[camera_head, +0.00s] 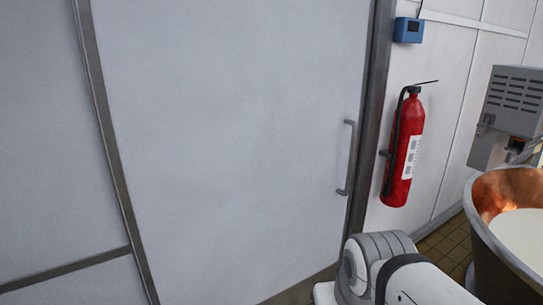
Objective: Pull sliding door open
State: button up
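A large pale grey sliding door (230,140) fills the middle of the head view. It is closed against the dark frame post (374,90) at its right edge. A slim grey vertical bar handle (350,158) is fixed near that right edge. Part of my white and grey arm shows at the bottom right of the view, below the handle. My gripper is not visible, so I cannot see where it is relative to the handle.
A red fire extinguisher (404,150) hangs on the wall right of the door, below a small blue box (408,30). A copper vat (491,200) with white liquid stands at the right, near a grey machine (511,105). Tiled floor (446,246) shows between.

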aim_at(232, 130)
jog(key=i, duration=0.9)
jog(key=z, duration=1.45)
jog(key=i, duration=1.15)
jog(key=u, duration=1.65)
